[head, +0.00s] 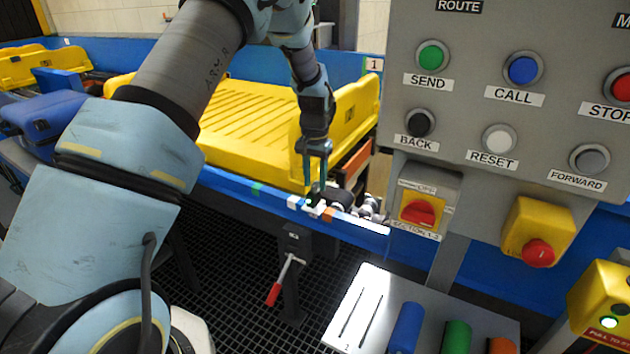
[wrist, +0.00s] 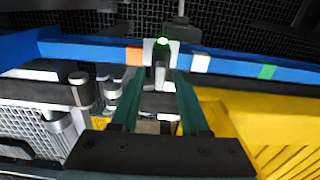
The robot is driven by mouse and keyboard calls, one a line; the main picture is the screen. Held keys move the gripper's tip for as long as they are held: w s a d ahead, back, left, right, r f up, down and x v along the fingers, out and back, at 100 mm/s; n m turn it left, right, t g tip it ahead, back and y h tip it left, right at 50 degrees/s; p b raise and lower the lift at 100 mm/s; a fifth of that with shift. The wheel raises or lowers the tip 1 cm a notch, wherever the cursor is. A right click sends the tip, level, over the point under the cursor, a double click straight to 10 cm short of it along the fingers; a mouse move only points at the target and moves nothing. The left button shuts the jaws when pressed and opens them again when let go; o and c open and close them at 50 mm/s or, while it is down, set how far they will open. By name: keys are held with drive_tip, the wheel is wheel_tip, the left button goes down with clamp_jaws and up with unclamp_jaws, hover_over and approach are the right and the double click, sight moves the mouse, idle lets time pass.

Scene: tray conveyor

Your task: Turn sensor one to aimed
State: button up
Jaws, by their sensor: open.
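A small sensor (wrist: 162,68) with a dark body, a pale bracket and a lit green lamp sits at the blue rail (wrist: 100,52). In the head view the sensor (head: 316,208) is small and partly hidden by my fingers. My gripper (wrist: 158,88) is open, with its two green fingers on either side of the sensor's dark body. I cannot tell whether they touch it. In the head view my gripper (head: 316,180) points down at the rail. Orange (wrist: 133,56), white (wrist: 200,63) and green (wrist: 267,71) marks lie along the rail.
A yellow tray (head: 245,125) lies on the conveyor behind the rail, close to my gripper. A grey button panel (head: 470,90) stands at the right. A red-handled lever (head: 274,293) hangs below the rail. A blue case (head: 42,118) is at the left.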

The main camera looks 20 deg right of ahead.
sight(315, 183)
wheel_tip(315, 183, up, 11)
drive_tip(key=b, duration=0.2)
drive_tip(key=shift+f, duration=0.2)
drive_tip(key=s+a+r+n, duration=0.15)
drive_tip(key=a+n, duration=0.25)
drive_tip(key=a, duration=1.3)
drive_tip(key=s+a+f+n+t, duration=0.1)
drive_tip(key=s+a+n, duration=0.4)
drive_tip(key=s+a, duration=0.8)
drive_tip(key=a+f, duration=0.1)
drive_tip(key=a, duration=0.3)
drive_tip(key=shift+s+a+t, duration=0.3)
drive_tip(key=shift+s+a, duration=0.05)
drive_tip(key=shift+o, duration=0.4)
